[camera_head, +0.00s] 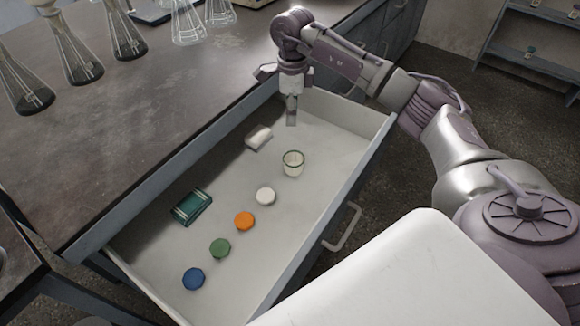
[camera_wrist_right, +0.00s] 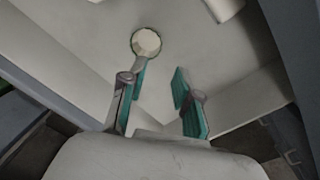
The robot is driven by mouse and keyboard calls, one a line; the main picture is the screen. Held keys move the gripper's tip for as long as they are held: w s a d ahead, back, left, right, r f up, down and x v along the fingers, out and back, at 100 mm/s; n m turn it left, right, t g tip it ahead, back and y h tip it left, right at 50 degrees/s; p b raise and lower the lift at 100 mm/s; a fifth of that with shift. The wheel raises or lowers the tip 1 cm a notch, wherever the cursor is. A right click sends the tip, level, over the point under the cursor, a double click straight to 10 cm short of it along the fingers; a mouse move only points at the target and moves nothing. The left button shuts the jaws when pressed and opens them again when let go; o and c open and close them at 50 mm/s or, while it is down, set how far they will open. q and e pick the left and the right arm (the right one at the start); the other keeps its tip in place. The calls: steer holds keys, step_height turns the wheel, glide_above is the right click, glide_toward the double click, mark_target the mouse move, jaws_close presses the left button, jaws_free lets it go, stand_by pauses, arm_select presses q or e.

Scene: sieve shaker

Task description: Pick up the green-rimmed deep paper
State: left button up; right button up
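The green-rimmed deep paper cup (camera_head: 293,163) is small and pale with a dark green rim. It stands upright in the open drawer, toward its far right part. In the right wrist view the cup (camera_wrist_right: 146,42) shows near the top centre, beyond the fingertips. My right gripper (camera_head: 291,112) is above the drawer, behind the cup in the head view and apart from it. In the right wrist view its two teal-padded fingers (camera_wrist_right: 158,100) are spread with nothing between them. The left gripper is not in view.
The open drawer (camera_head: 335,205) also holds a white block (camera_head: 258,138), a teal box (camera_head: 191,207), and white (camera_head: 266,196), orange (camera_head: 244,222), green (camera_head: 220,248) and blue (camera_head: 193,279) discs. Flasks (camera_head: 75,55) stand on the dark worktop (camera_head: 130,120) beside it.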

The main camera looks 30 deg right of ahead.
glide_above(293, 161)
step_height(293, 161, down, 8)
steer(key=f+b, duration=0.1)
steer(key=f, duration=0.4)
steer(key=shift+d+f, duration=0.2)
steer(key=shift+w, duration=0.1)
steer(key=c, duration=0.6)
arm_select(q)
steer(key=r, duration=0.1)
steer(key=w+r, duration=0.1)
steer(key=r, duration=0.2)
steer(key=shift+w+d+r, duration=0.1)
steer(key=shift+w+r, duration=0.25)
arm_select(e)
jaws_close()
